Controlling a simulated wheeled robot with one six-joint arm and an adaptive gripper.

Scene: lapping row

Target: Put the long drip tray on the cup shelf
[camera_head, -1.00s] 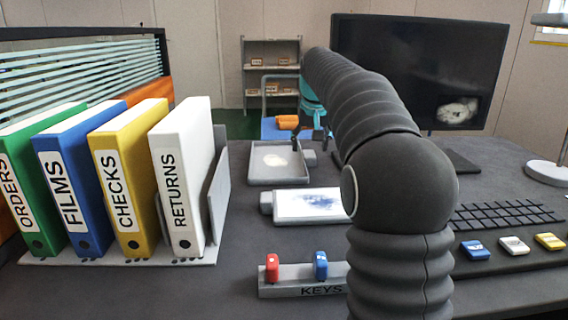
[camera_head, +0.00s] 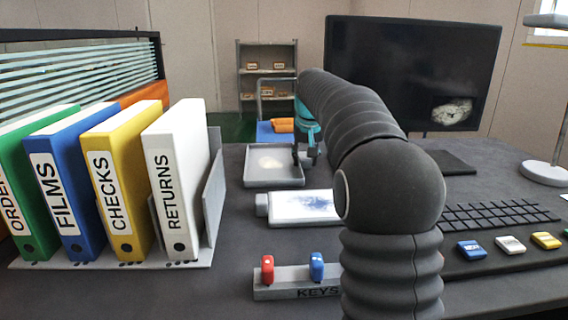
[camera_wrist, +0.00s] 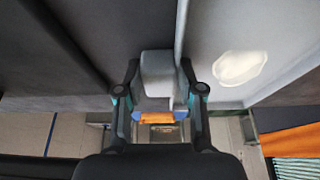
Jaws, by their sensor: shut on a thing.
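A grey shallow tray (camera_head: 250,182) with a pale patch inside lies on the dark desk in the head view. It looks like the drip tray, with a grey tab at its right side. My gripper (camera_head: 306,154) is at that right side. In the wrist view my gripper (camera_wrist: 160,70) is shut on the tray's grey tab (camera_wrist: 157,75), and the tray's pale patch (camera_wrist: 240,68) shows to the right. A grey shelf unit (camera_head: 240,75) with small orange-brown items stands at the back. I cannot tell whether these are cups or whether it is the cup shelf.
Binders (camera_head: 183,190) stand in a rack on the left. A white-topped box (camera_head: 300,207) and a key holder (camera_head: 290,285) lie in front of the tray. A monitor (camera_head: 400,70) and keyboard (camera_head: 500,214) are on the right. An orange thing (camera_head: 283,125) shows behind the tray.

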